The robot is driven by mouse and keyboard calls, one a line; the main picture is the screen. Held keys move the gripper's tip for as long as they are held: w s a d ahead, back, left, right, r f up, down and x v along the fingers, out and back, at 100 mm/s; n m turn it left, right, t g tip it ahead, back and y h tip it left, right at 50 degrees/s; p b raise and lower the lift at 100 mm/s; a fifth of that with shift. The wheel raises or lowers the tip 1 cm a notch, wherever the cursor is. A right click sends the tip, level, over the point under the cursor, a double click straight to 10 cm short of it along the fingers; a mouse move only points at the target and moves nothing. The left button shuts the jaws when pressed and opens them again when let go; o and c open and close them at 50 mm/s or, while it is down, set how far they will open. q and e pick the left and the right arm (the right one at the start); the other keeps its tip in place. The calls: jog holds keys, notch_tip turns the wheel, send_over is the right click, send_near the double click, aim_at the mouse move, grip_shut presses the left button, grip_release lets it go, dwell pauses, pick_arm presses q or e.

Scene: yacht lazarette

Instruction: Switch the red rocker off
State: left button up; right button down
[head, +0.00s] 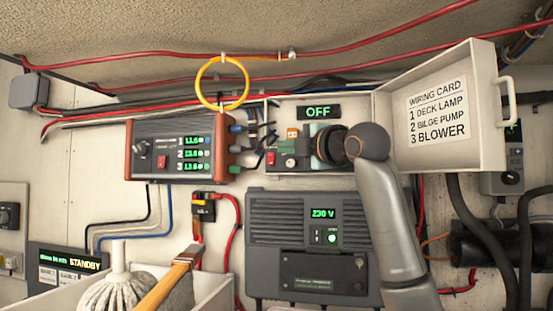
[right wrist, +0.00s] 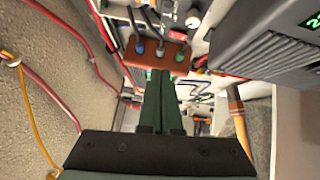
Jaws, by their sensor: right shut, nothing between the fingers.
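A small red rocker (head: 271,158) shows at the left of the open box (head: 385,105), under a green "OFF" display (head: 319,112). A second red switch (head: 161,161) is on the front of the red-sided power unit (head: 134,150). My right gripper (head: 312,147) is in front of the open box, to the right of the rocker there, and hides part of the inside. In the right wrist view its dark green fingers (right wrist: 162,80) are together and empty, pointing at the power unit's brown side panel (right wrist: 157,54). Contact with either switch cannot be told. My left gripper is not in view.
The box's open lid (head: 440,110) with a wiring card stands at the right. A grey inverter (head: 275,210) is below. Red cables (head: 340,64) and a yellow loop (head: 201,84) run above. A bin (head: 222,284) with rope and a wooden handle is at front left.

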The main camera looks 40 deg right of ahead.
jog(key=s, duration=0.3)
jog(key=shift+a+r, duration=0.2)
jog(key=shift+r, duration=0.05)
dwell(0.4)
